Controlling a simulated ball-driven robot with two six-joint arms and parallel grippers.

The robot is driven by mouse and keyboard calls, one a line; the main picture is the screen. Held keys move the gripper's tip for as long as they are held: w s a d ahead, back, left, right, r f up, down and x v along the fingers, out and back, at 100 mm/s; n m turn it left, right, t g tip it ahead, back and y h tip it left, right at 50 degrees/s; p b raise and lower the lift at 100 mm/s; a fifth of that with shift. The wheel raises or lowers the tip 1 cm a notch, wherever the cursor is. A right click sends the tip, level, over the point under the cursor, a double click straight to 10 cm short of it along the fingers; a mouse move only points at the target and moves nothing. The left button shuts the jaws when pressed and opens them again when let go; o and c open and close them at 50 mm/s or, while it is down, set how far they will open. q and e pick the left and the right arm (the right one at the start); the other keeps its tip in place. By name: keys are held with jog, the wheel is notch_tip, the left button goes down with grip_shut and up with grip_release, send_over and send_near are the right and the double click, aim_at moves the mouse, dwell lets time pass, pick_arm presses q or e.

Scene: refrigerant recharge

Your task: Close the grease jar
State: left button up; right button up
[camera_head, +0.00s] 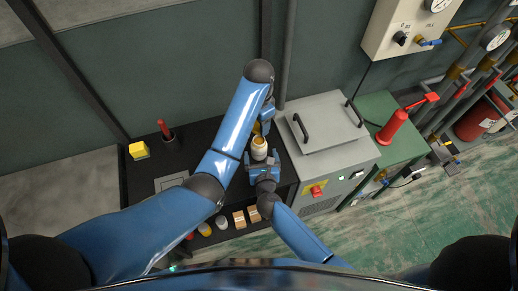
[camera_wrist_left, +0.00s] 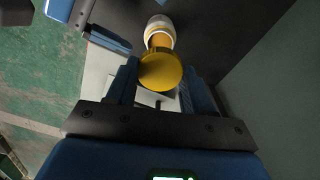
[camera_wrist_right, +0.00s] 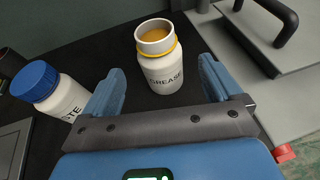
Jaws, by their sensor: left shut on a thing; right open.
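The white grease jar (camera_head: 259,153) stands upright and open on the black bench. In the right wrist view the jar (camera_wrist_right: 165,73) shows its GREASE label, a yellow neck ring and amber grease inside. My left gripper (camera_wrist_left: 160,88) is shut on the round yellow lid (camera_wrist_left: 161,72), held apart from the jar, whose white body also shows beyond it in the left wrist view (camera_wrist_left: 160,24). In the head view my left gripper (camera_head: 266,117) is just behind the jar. My right gripper (camera_wrist_right: 160,82) is open, its fingers on either side of the jar's near side, with gaps visible.
A white bottle with a blue cap (camera_wrist_right: 36,82) stands left of the jar. A grey machine with a handled lid (camera_head: 325,122) is close on the right. A yellow block (camera_head: 139,150) and a red-handled tool (camera_head: 164,130) are at the bench's left. Several containers (camera_head: 222,222) sit below.

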jog(key=shift+x, duration=3.1)
jog(key=c, duration=1.5)
pick_arm(q)
send_over(259, 142)
jog(key=shift+f, duration=2.5)
jog(key=shift+f, duration=0.15)
jog(key=shift+f, duration=0.75)
jog(key=shift+f, duration=0.6)
